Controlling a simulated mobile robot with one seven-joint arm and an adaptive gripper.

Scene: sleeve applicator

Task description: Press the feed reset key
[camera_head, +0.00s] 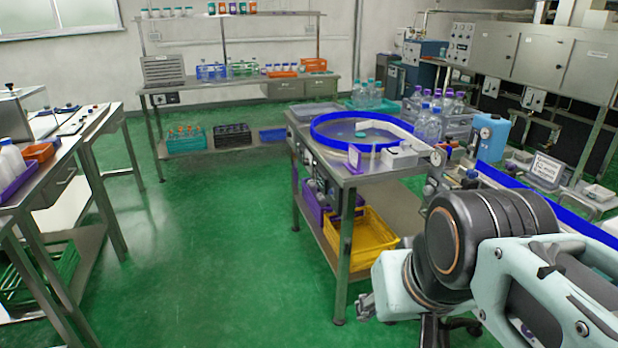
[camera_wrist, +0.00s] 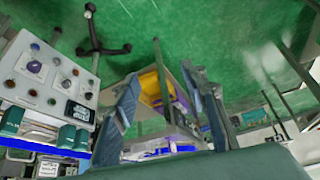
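A pale control panel (camera_wrist: 38,75) with several round knobs and buttons, some red, shows at the left of the wrist view. A dark label plate (camera_wrist: 78,112) is on its lower right. I cannot read which control is the feed reset key. My gripper (camera_wrist: 162,80) has its two fingers spread apart with nothing between them. It is to the right of the panel in that view and apart from it. In the head view part of my gripper (camera_head: 366,305) shows in front of the steel table's lower right; the rest is hidden behind my wrist.
A steel table (camera_head: 355,180) carries a blue-rimmed round turntable (camera_head: 330,131), with a yellow crate (camera_head: 372,236) on its lower shelf. A blue-edged conveyor (camera_head: 575,217) runs at the right behind my arm. Green floor (camera_head: 215,240) is open at the left and middle.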

